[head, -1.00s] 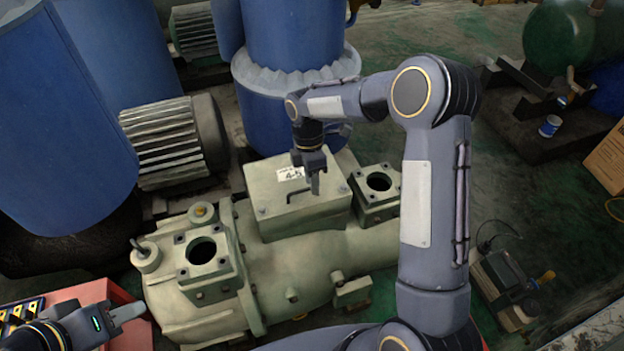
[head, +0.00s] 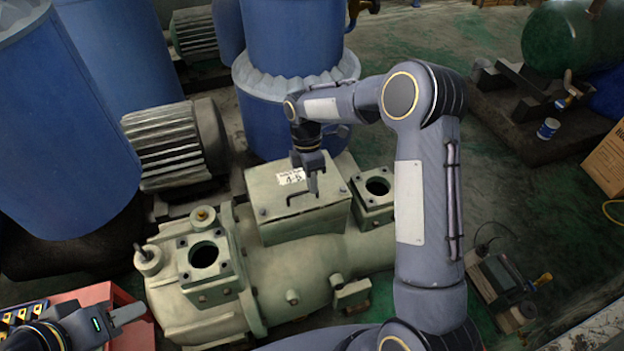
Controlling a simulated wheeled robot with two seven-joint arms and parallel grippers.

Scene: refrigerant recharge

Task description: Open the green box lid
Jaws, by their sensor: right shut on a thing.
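The green box (head: 298,219) sits on top of a pale green compressor body. Its lid (head: 268,189) lies flat on it and carries a white label (head: 290,176). My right gripper (head: 313,194) points down over the right part of the lid, with its fingertips at the lid's surface. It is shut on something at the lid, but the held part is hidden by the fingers. My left gripper (head: 128,314) is at the lower left, away from the box, over a red tray; its jaw gap is not clear.
A flanged port (head: 204,256) stands left of the box and another (head: 377,187) right of it. Blue tanks (head: 292,40) and a ribbed motor (head: 165,140) stand behind. A red tray (head: 92,294) is at the lower left. A gauge device (head: 497,282) lies on the floor at right.

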